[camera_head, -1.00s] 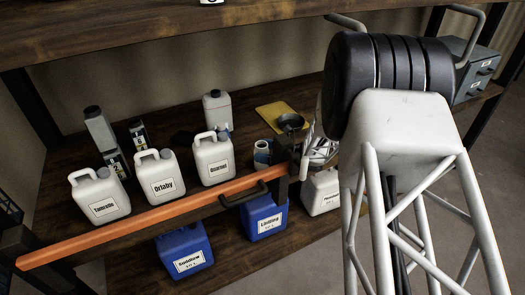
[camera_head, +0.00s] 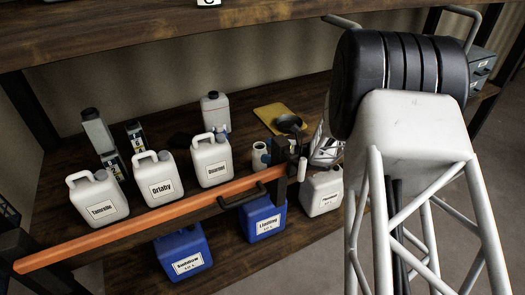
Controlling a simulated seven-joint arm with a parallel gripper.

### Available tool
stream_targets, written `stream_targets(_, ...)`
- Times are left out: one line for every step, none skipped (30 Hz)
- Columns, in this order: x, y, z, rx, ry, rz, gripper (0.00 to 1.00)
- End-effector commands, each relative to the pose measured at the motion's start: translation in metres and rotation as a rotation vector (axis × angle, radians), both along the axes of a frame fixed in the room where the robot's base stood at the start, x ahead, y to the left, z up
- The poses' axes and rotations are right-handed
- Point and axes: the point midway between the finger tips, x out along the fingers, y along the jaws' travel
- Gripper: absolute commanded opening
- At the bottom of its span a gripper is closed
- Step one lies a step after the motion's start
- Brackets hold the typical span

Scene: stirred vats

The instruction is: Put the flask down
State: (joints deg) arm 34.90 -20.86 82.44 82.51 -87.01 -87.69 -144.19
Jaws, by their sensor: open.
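No thing here is clearly marked as a flask. The likeliest is a small pale container (camera_head: 260,156) with a blue-grey part, upright on the shelf behind the orange bar. A dark round cup-like thing (camera_head: 288,122) is right of and beyond it, close to my arm; I cannot tell if it is a separate vessel. My gripper (camera_head: 322,148) shows as pale metal parts, partly hidden behind my own arm. It is open, at the right of the small container. Its fingertips are hard to make out, and I see nothing held in it.
An orange bar (camera_head: 150,222) with a black handle crosses the shelf front. White labelled jugs (camera_head: 98,198) stand behind it. Blue canisters (camera_head: 183,252) and a white one (camera_head: 321,192) stand on the lower shelf. A yellow board (camera_head: 272,113) lies at the back. An upper shelf (camera_head: 110,35) hangs overhead.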

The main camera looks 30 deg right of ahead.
Motion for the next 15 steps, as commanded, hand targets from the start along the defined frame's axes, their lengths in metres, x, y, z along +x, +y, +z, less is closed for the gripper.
stream_targets(-0.004, -0.006, 0.0, 0.0, 0.0, -0.002, 0.85)
stream_targets(-0.007, -0.009, 0.0, 0.001, -0.001, -0.002, 0.85)
stream_targets(-0.01, -0.013, 0.0, 0.001, -0.001, -0.001, 0.85)
stream_targets(-0.012, -0.016, 0.0, 0.0, 0.0, -0.001, 0.85)
stream_targets(-0.011, -0.015, 0.009, -0.002, -0.004, 0.001, 0.85)
stream_targets(-0.011, -0.014, 0.017, -0.002, -0.004, 0.001, 0.85)
stream_targets(-0.011, -0.014, 0.021, -0.002, -0.002, 0.001, 0.85)
stream_targets(-0.011, -0.013, 0.026, -0.002, -0.002, 0.001, 0.85)
stream_targets(-0.011, -0.013, 0.032, -0.002, -0.002, 0.001, 0.85)
stream_targets(-0.011, -0.014, 0.037, -0.002, -0.002, 0.001, 0.85)
stream_targets(-0.011, -0.014, 0.042, -0.002, -0.002, 0.001, 0.85)
stream_targets(-0.011, -0.013, 0.047, -0.002, -0.002, 0.001, 0.85)
stream_targets(-0.011, -0.013, 0.05, -0.001, -0.002, 0.001, 0.85)
stream_targets(-0.011, -0.013, 0.053, -0.001, -0.002, 0.001, 0.85)
stream_targets(-0.011, -0.013, 0.057, -0.001, -0.001, 0.001, 0.85)
